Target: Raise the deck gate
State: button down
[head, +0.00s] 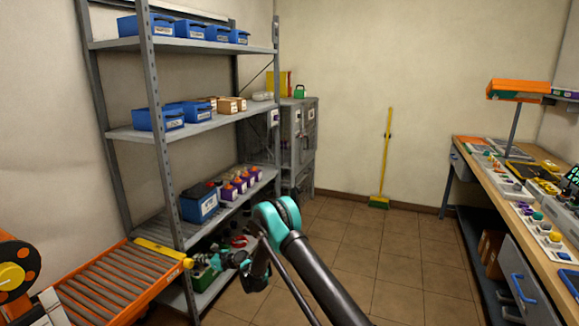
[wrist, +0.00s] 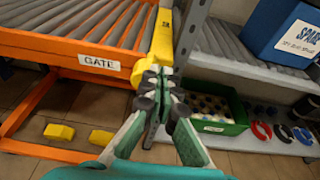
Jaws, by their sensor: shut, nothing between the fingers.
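The deck gate is a yellow bar (head: 158,251) across the far end of the orange roller deck (head: 95,268), with a rounded yellow end (head: 188,263) at its right. In the wrist view the yellow bar (wrist: 163,38) runs along the edge of the rollers, above an orange rail with a white GATE label (wrist: 99,64). My gripper (wrist: 160,82) is shut and empty, its fingertips at the near end of the bar and partly covering it. I cannot tell whether they touch. In the head view my gripper (head: 224,260) is just right of the bar's end.
A grey shelf rack (head: 165,130) stands right behind the deck, its post close to the bar's end. A green crate (wrist: 218,115) of bottles sits on its low shelf, with a blue SPARE box (wrist: 285,32) above. A workbench (head: 500,190) is at right; the middle floor is clear.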

aim_at(191, 261)
jog(key=shift+w+a, duration=0.2)
jog(key=shift+a, duration=0.25)
jog(key=shift+w+a, duration=0.2)
jog(key=shift+a, duration=0.25)
jog(key=shift+s+f, duration=0.15)
jog(key=shift+s+a, duration=0.15)
jog(key=shift+s, duration=0.15)
dwell(0.3)
jog(key=shift+s+a, duration=0.15)
jog(key=shift+s, duration=0.25)
jog(key=shift+s+a, duration=0.25)
jog(key=shift+s, duration=0.35)
dwell(0.5)
